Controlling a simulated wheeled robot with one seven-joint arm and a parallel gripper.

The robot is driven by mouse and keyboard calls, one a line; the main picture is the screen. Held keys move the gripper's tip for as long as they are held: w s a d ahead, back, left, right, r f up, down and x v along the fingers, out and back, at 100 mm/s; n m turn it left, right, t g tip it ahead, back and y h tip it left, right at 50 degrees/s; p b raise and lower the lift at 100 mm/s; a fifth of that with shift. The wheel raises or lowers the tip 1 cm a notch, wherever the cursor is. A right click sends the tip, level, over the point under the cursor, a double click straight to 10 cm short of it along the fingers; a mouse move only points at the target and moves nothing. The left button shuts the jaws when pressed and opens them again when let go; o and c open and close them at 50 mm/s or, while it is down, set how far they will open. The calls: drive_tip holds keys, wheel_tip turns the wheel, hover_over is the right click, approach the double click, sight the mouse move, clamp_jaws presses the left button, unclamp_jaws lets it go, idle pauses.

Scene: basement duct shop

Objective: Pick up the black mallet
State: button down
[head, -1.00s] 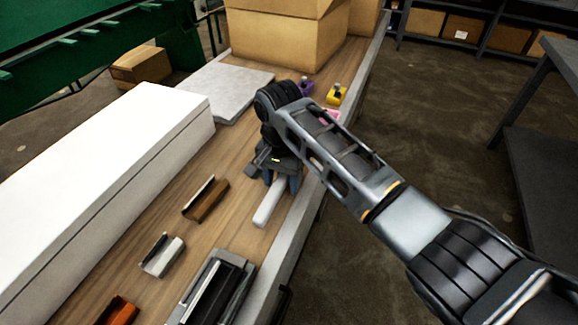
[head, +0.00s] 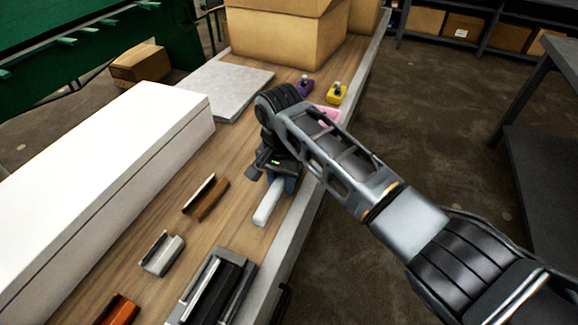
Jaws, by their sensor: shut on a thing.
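My gripper (head: 281,183) points down over the wooden bench near its right edge. Its fingers are shut around a pale grey handle (head: 267,204), which sticks out from under it toward the front of the bench. I take this to be the handle of the black mallet; its head is hidden behind my gripper and wrist, or cannot be told from their dark parts. I cannot tell whether the handle touches the bench top or is just above it.
A brown holder (head: 206,197), a grey holder (head: 162,254), an orange one (head: 117,311) and a dark tray (head: 213,290) lie nearer. A long white box (head: 110,190) fills the left. Purple (head: 304,87) and yellow (head: 337,94) items and cardboard boxes (head: 285,40) stand beyond.

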drive_tip(key=shift+r, duration=0.1)
wheel_tip(320, 180, up, 4)
drive_tip(key=shift+a+r+b, duration=0.1)
drive_tip(key=shift+b, duration=0.25)
drive_tip(key=s+d+r+p, duration=0.4)
drive_tip(key=d+r, duration=0.2)
drive_tip(key=d, duration=0.5)
drive_tip(key=shift+s+r, duration=0.35)
